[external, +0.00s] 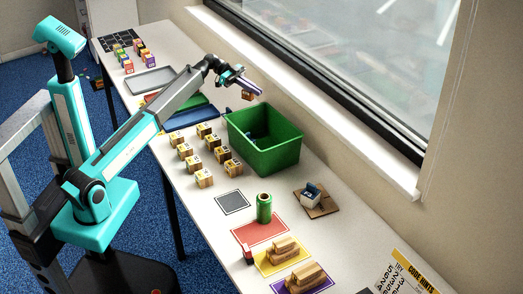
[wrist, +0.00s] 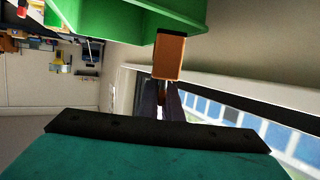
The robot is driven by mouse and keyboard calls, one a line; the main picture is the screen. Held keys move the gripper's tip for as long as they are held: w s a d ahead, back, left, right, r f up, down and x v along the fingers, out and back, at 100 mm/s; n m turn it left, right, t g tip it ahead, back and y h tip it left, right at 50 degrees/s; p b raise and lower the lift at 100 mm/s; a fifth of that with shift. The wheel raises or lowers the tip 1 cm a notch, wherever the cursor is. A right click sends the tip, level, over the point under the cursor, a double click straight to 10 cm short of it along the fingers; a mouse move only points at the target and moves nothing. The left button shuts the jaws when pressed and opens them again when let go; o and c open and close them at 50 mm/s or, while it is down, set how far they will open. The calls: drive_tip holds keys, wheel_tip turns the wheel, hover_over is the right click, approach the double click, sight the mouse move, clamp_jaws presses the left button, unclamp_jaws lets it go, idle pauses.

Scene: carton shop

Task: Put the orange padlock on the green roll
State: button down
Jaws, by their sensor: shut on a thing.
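My gripper (external: 244,88) is raised above the table, just behind the green bin in the external view. It is shut on the orange padlock (wrist: 168,55), which shows as an orange block with a dark end beyond the fingers in the wrist view. In the external view the padlock (external: 247,96) is a small orange-brown shape hanging at the gripper's tip. The green roll (external: 264,209) stands upright on the table in front of the bin, well apart from my gripper.
A green bin (external: 265,158) stands between my gripper and the roll; it also shows in the wrist view (wrist: 135,18). Several numbered blocks (external: 205,178) stand left of it. Wooden pieces lie on yellow (external: 262,262) and purple mats near the roll. The window ledge (external: 330,130) runs along the right.

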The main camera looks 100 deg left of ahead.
drive_tip(key=w+d+m+g+h+b, duration=0.1)
drive_tip(key=d+b, duration=0.4)
drive_tip(key=d, duration=2.2)
drive_tip(key=w+d+m+g+h+b, duration=0.2)
drive_tip(key=w+d+m+h+b, duration=0.1)
drive_tip(key=d, duration=2.5)
drive_tip(key=shift+w+d+f+m+h+b, duration=0.15)
drive_tip(key=shift+f+m+h+b, duration=0.25)
drive_tip(key=shift+m+h+b, duration=0.6)
drive_tip(key=shift+w+r+n, duration=0.1)
drive_tip(key=shift+n, duration=0.2)
drive_tip(key=w+p, duration=0.2)
drive_tip(key=p, duration=0.2)
drive_tip(key=w+a+p, duration=0.1)
drive_tip(key=w+p, duration=0.2)
drive_tip(key=p, duration=0.1)
drive_tip(key=shift+w, duration=0.3)
drive_tip(key=w+p, duration=0.1)
drive_tip(key=p, duration=0.3)
drive_tip(key=shift+a, duration=0.2)
drive_tip(key=w+p, duration=0.1)
drive_tip(key=p, duration=0.6)
drive_tip(key=shift+f, duration=0.3)
